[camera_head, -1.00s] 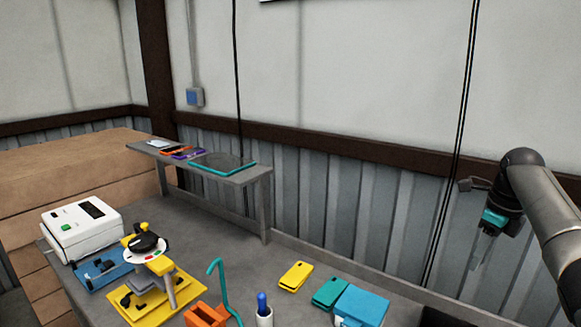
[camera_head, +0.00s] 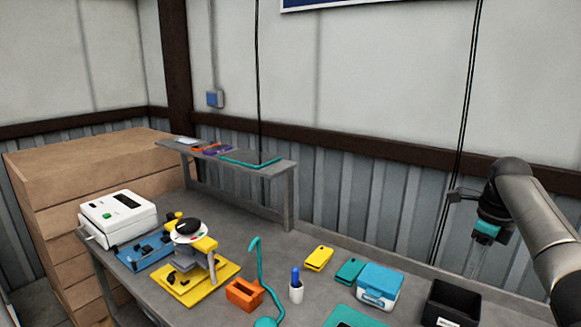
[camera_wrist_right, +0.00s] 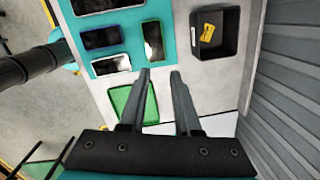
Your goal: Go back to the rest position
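My right gripper (camera_head: 476,262) hangs at the right of the head view, fingers pointing down, above and behind the black bin (camera_head: 450,303). In the right wrist view the fingers (camera_wrist_right: 160,73) stand apart with nothing between them, so it is open and empty. In that view a teal mat (camera_wrist_right: 127,46) with several phone-like devices and the black bin (camera_wrist_right: 232,48) lie beyond the fingertips. A green tray-like object (camera_wrist_right: 128,100) is partly hidden behind the left finger. My left gripper is not clearly seen in either view.
The grey bench holds a white machine (camera_head: 118,219), a yellow fixture (camera_head: 197,284), an orange block (camera_head: 244,292), a white cup (camera_head: 296,293), yellow (camera_head: 318,258) and teal (camera_head: 349,270) cases, and a blue box (camera_head: 378,287). A raised shelf (camera_head: 235,173) and ribbed wall stand behind.

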